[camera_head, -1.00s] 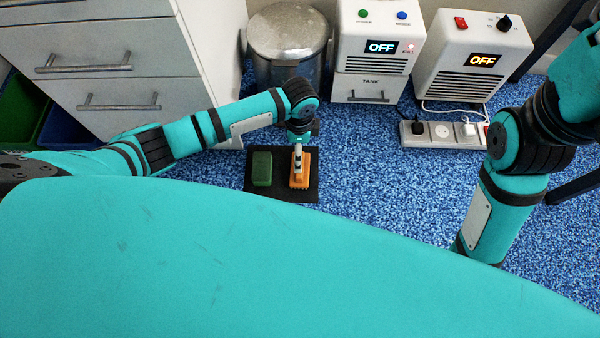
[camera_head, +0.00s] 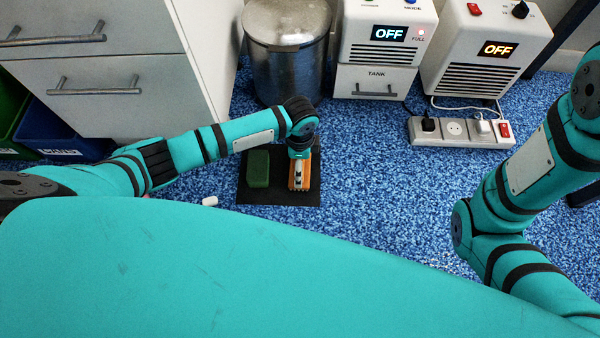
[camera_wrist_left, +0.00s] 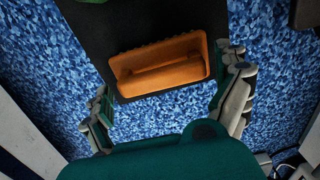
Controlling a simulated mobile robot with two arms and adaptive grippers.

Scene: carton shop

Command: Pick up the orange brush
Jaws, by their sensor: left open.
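The orange brush (camera_head: 300,183) lies on a black mat (camera_head: 262,197) on the blue carpet, to the right of a green block (camera_head: 259,169). In the left wrist view the brush (camera_wrist_left: 163,68) shows its handle crosswise. My left gripper (camera_head: 300,170) is over the brush and partly covers it in the head view. In the wrist view its open fingers (camera_wrist_left: 168,105) stand to either side, with the brush ahead of them and nothing gripped. My right arm is at the right of the head view, but its gripper is not in view.
A metal bin (camera_head: 287,50) and two white appliances, one with a tank (camera_head: 376,82) and one beside it (camera_head: 482,60), stand behind. A power strip (camera_head: 462,131) lies on the carpet. A drawer cabinet (camera_head: 90,80) is at the left. A small white object (camera_head: 210,201) lies near the mat.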

